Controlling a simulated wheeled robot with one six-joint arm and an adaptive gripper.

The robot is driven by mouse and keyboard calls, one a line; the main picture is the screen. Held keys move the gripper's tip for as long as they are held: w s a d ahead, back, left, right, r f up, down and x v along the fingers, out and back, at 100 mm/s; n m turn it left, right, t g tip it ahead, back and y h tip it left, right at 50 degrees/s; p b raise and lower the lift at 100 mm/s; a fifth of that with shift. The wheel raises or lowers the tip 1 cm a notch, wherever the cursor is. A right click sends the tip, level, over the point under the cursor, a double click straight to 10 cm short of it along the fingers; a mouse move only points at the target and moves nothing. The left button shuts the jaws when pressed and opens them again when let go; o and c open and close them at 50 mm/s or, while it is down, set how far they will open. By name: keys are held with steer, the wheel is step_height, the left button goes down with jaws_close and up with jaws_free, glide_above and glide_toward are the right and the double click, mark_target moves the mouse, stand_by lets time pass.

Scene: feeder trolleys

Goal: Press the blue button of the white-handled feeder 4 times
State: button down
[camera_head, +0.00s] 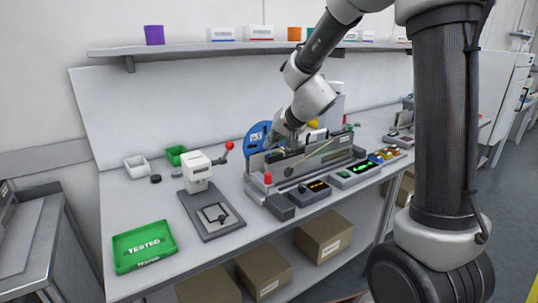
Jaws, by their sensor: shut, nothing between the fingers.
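Grey feeder machinery (318,155) stands on the bench in the middle of the view, with a blue reel (256,137) at its left end. A small white part (318,135) shows behind its upper edge; I cannot tell whether it is a handle. My gripper (270,143) is small and dark, shut and empty, at the top of the machinery's left end, just right of the blue reel. I cannot tell whether it touches anything. The blue button cannot be made out; my arm and gripper cover part of that area.
Dark control boxes with lit displays (318,186) line the bench front. Left are a white press with a red-knobbed lever (198,170), a green TESTED tray (145,246) and small bins (136,166). A shelf (190,49) runs above. Cardboard boxes (263,272) sit below.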

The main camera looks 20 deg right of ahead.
mark_target(272, 154)
steer(key=shift+f, duration=0.1)
steer(key=shift+f, duration=0.3)
steer(key=shift+f, duration=0.3)
stand_by(0.6)
steer(key=shift+r, duration=0.75)
step_height(272, 154, up, 5)
stand_by(0.5)
steer(key=shift+d, duration=0.1)
stand_by(1.8)
